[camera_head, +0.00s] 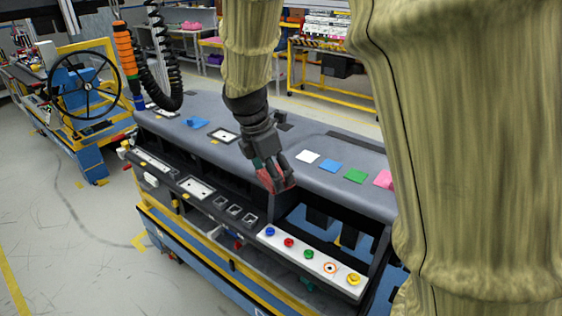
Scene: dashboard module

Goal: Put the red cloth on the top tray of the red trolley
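My gripper (275,183) is over the near edge of the grey dashboard module, above its open front recess. A piece of red cloth (268,179) shows between and beside the dark fingers, which appear shut on it. The fingers hide part of the cloth. I cannot make out a red trolley or its top tray in this view.
White, blue, green and pink cloths (355,176) lie in a row on the dashboard top (300,130), right of my gripper. Another blue cloth (197,122) lies at left. A button panel (310,262) is in front. Open floor (80,230) lies left.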

